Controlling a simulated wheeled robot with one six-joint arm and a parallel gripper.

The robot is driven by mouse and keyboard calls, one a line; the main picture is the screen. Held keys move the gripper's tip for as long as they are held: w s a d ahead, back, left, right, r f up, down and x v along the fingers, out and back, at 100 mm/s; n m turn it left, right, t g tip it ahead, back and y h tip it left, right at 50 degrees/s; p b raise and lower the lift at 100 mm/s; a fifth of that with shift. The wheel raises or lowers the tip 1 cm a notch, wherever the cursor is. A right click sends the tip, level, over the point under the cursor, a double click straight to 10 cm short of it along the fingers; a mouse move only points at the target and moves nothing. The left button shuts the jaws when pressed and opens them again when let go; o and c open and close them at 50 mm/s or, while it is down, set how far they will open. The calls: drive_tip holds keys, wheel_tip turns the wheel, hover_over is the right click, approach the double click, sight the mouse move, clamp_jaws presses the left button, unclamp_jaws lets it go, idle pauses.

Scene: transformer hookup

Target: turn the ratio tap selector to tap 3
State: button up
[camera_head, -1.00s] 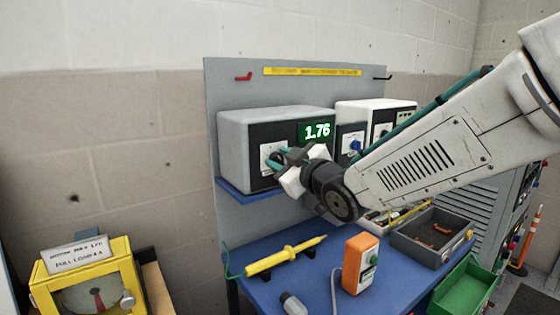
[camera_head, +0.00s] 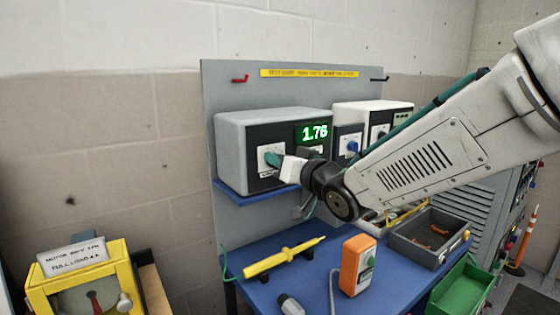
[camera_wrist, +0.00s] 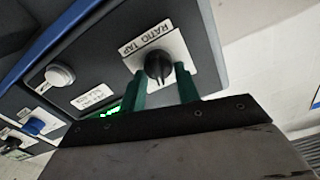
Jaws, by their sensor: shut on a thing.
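The ratio tap selector is a black knob (camera_wrist: 158,66) on a white plate marked RATIO TAP (camera_wrist: 180,47). The plate also shows on the dark front of the grey instrument box (camera_head: 235,155) in the head view. My gripper (camera_wrist: 162,78) has its green fingers on either side of the knob, shut on it. In the head view my gripper (camera_head: 273,160) covers most of the knob. I cannot read which tap the knob points to. The green display (camera_head: 314,132) above right reads 1.76.
A white box (camera_head: 372,108) with a blue knob (camera_head: 352,146) stands right of the grey box. Below, the blue bench (camera_head: 245,295) holds a yellow probe (camera_head: 283,258), an orange meter (camera_head: 357,265) and a grey tray (camera_head: 430,225). A yellow motor box (camera_head: 75,280) stands lower left.

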drive_tip(key=shift+f+m, duration=0.15)
drive_tip(key=shift+m, duration=0.25)
drive_tip(key=o, duration=1)
drive_tip(key=v, duration=0.8)
